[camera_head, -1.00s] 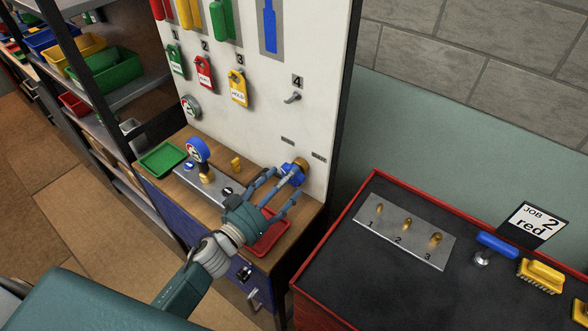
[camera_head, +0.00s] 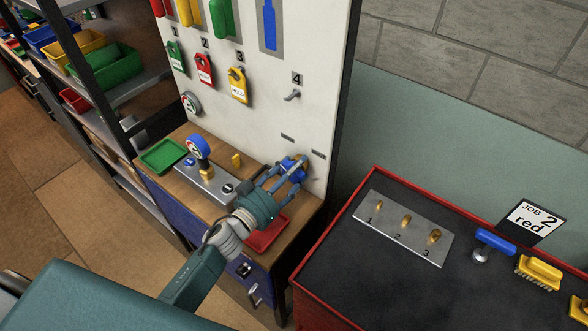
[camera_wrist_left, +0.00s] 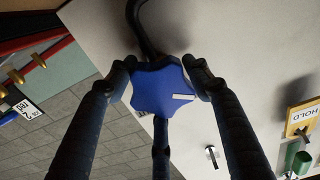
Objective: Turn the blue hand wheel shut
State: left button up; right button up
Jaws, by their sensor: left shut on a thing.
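The blue hand wheel (camera_head: 292,165) is on the white panel above the wooden bench, partly covered by my fingers in the head view. In the left wrist view the wheel (camera_wrist_left: 160,88) is a lobed blue knob with a white mark on its face, pointing right. My left gripper (camera_head: 287,171) is shut on the wheel. The wrist view shows its fingertips (camera_wrist_left: 162,80) on either side of the rim and a third finger below. My right gripper is not in view.
A red-edged cart (camera_head: 330,245) stands at the right. Tags hang on the panel.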

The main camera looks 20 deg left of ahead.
pick_arm(q)
jog(key=shift+f, duration=0.15)
jog(key=shift+m, duration=0.6)
jog(key=m+b, duration=0.1)
jog(key=m, duration=0.4)
jog(key=shift+a+f, duration=0.1)
jog(key=shift+f, duration=0.05)
jog(key=m+b, duration=0.1)
jog(key=m, duration=0.2)
jog(key=shift+m, duration=0.4)
jog(key=m+b, duration=0.1)
jog(key=m, duration=0.2)
jog(key=shift+m, duration=0.3)
jog(key=m+b, duration=0.2)
jog(key=m, duration=0.7)
jog(key=shift+a+r+m+b, duration=0.1)
jog(key=shift+r+m+b, duration=0.1)
jog(key=shift+m+b, duration=0.15)
jog(key=shift+m, duration=0.25)
jog(key=shift+r, duration=0.1)
